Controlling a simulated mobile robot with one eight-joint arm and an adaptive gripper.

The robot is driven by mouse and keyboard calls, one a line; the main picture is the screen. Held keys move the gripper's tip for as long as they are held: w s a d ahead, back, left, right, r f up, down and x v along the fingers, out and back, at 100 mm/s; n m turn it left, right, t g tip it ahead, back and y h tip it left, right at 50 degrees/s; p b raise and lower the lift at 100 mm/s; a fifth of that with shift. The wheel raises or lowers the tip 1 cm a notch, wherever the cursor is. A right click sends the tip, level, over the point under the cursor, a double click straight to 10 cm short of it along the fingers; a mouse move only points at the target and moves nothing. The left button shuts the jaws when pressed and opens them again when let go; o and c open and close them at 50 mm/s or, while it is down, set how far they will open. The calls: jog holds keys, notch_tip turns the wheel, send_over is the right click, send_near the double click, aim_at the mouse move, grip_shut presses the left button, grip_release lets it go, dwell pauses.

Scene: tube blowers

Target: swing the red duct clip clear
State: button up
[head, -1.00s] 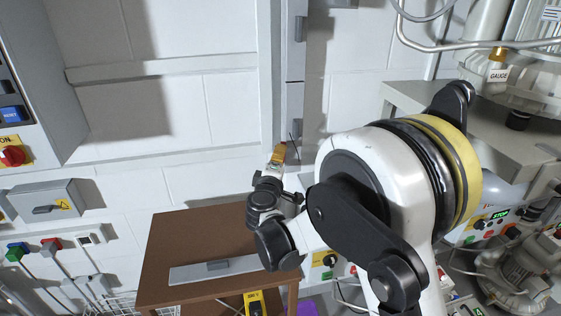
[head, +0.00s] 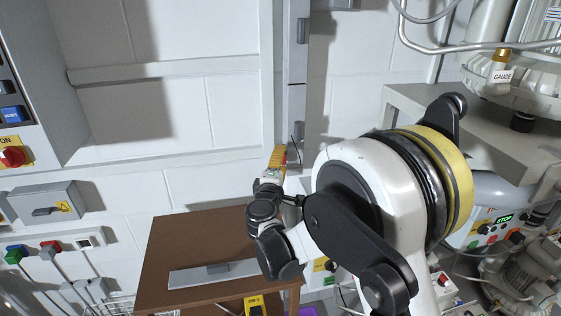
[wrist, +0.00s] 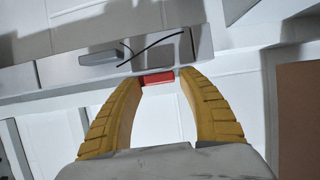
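The red duct clip (wrist: 157,78) shows in the wrist view as a short red block, right between the tips of my gripper's two yellow fingers. My gripper (wrist: 159,82) has its fingers apart, with a wide gap between them further back. The clip's ends lie very near both fingertips; I cannot tell whether they touch. In the head view my gripper (head: 278,158) is beside the pale upright duct, with a small trace of red at its right edge. Most of the clip is hidden there.
A thin black wire (wrist: 150,48) bows out from the pale duct (wrist: 185,50), close above the fingertips. A brown table (head: 190,245) with a grey plate stands below my gripper. A grey bench (head: 430,115) with machinery is at the right.

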jog(key=shift+o, duration=0.2)
jog(key=s+a, duration=0.1)
jog(key=s, duration=1.1)
jog(key=shift+a, duration=0.2)
jog(key=s+d+r+m+g+h, duration=0.1)
jog(key=s+d+m+g, duration=0.25)
jog(key=d, duration=0.65)
jog(key=s+d+r+m+g+h, duration=0.1)
jog(key=s+d+m+g+h, duration=0.3)
jog(key=d, duration=0.6)
jog(key=s+d+f+m+g+y, duration=0.1)
jog(key=s+d+m+y, duration=0.1)
jog(key=s, duration=0.7)
jog(key=s+d+f+m+g+y, duration=0.2)
jog(key=s+m+y, duration=0.2)
jog(key=s+m, duration=0.3)
jog(key=s, duration=0.2)
jog(key=shift+s+d+f+y, duration=0.3)
jog(key=shift+d+y, duration=0.05)
jog(key=shift+y, duration=0.05)
